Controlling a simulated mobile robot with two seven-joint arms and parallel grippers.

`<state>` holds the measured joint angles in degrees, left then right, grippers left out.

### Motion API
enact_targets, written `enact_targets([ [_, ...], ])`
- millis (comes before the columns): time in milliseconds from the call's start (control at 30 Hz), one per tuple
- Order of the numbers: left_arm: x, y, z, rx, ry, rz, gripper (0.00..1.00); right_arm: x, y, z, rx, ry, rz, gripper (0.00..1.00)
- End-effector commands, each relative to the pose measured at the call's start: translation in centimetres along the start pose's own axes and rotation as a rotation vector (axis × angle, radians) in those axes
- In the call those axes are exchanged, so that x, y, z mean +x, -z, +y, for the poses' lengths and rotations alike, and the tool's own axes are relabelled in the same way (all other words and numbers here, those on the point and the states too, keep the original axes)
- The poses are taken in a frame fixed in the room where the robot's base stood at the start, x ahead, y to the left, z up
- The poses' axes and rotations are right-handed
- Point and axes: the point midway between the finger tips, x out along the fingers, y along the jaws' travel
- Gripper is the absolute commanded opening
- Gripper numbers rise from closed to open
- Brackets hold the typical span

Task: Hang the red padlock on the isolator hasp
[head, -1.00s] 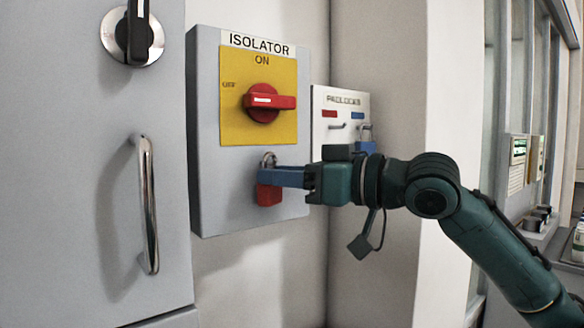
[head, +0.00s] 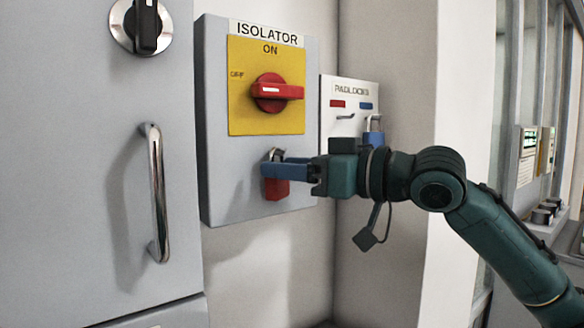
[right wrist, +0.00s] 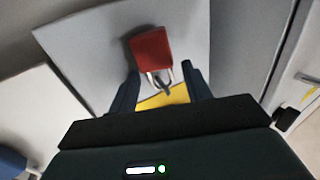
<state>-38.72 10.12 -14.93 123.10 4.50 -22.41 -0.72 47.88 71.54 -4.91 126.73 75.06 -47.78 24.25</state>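The red padlock (head: 276,189) hangs upright at the front of the grey isolator box (head: 222,185), below the yellow switch plate. Its shackle (head: 276,154) is at the hasp, which is small and partly hidden by my fingers. My right gripper (head: 276,168) reaches in from the right with blue fingers in front of and behind the padlock's upper part. In the right wrist view the fingers are spread, with gaps beside the padlock (right wrist: 151,48) and its shackle around a grey hasp piece (right wrist: 163,84). My left gripper is out of view.
The red isolator handle (head: 277,92) lies horizontal above. A padlock board (head: 348,100) at the right holds a blue padlock (head: 374,138), close behind my right wrist. A grey cabinet with a chrome handle (head: 157,195) stands at the left.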

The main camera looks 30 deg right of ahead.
Motion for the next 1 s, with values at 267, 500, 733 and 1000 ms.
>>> enact_targets([
  [267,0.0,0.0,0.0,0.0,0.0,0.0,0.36,0.0,0.0,0.1,0.0,-0.002,0.0,0.61],
  [500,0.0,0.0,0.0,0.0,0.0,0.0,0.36,0.0,0.0,0.1,0.0,-0.004,-0.001,0.61],
  [733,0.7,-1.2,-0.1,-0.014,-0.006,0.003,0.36,-1.6,-0.5,0.3,0.0,-0.007,-0.002,0.61],
  [1000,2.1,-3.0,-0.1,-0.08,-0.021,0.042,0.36,-6.2,-0.8,0.0,-0.001,-0.002,0.003,0.61],
])
